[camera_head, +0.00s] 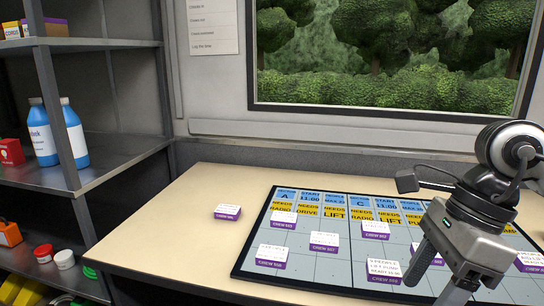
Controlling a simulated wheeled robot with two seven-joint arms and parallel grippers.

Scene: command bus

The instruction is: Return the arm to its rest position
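My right arm comes in from the right edge and hangs over the right part of the dark-framed board (236,272). Its gripper (427,293) points down and to the left. A dark finger and a paler finger stand apart, with the board showing between them and nothing held. The lower tip of the paler finger is cut off by the bottom edge. The gripper covers part of the board and its cards. My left arm and gripper are not in view.
The board lies on a pale table (185,230) and carries several white-and-purple crew cards, one being this card (323,241). A loose card (228,212) lies left of the board. A metal shelf (110,155) with blue bottles (42,135) stands at left. A window (385,55) is behind.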

